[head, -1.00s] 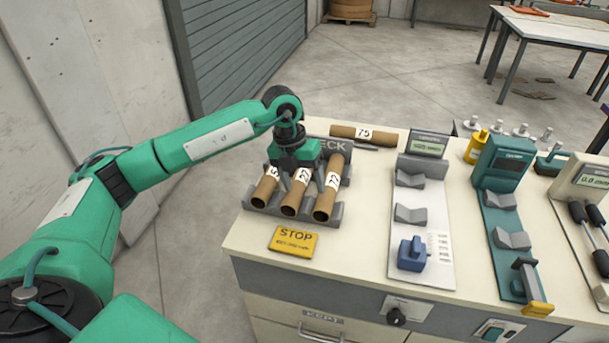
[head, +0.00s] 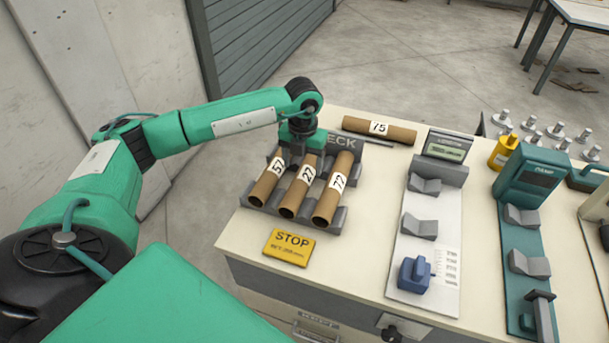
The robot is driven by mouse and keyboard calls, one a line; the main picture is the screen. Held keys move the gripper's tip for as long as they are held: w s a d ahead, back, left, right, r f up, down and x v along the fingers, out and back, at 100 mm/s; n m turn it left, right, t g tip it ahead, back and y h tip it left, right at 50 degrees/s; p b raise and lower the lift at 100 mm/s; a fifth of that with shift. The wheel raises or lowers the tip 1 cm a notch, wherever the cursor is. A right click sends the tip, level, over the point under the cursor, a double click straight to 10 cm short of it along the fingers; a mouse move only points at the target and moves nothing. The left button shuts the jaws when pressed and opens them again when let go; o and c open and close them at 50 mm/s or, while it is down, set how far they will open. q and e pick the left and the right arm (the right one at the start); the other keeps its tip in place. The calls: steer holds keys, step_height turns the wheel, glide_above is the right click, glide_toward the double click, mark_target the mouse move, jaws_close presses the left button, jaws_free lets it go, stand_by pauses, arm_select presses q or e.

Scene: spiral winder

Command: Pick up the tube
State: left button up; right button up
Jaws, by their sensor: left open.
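Three brown cardboard tubes lie side by side in a grey rack marked "CHECK" in part: the left tube (head: 264,190) labelled 57, the middle tube (head: 294,201) labelled 27 and the right tube (head: 328,206) whose label looks like 72. A fourth tube (head: 395,134), labelled 75, lies crosswise behind the rack. My left gripper (head: 302,161) points down over the back part of the rack, around the far end of the middle tube. It is open and holds nothing. Whether its fingers touch a tube is hard to tell. My right gripper is out of view.
A yellow STOP sign (head: 289,247) lies in front of the rack. To the right stand a white gauge board (head: 441,250) with grey V-blocks and a blue clamp, then a teal device (head: 532,172). A yellow bottle (head: 503,151) and metal pegs stand behind.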

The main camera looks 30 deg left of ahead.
mark_target(303, 174)
arm_select(q)
steer(key=shift+f+p, duration=0.45)
steer(key=shift+f, duration=0.5)
step_height(303, 174, down, 4)
steer(key=shift+a+r+p, duration=0.1)
steer(key=shift+r+p, duration=0.1)
steer(key=shift+p, duration=0.35)
steer(key=shift+f, duration=0.25)
steer(key=c, duration=0.9)
steer(key=shift+c, duration=0.9)
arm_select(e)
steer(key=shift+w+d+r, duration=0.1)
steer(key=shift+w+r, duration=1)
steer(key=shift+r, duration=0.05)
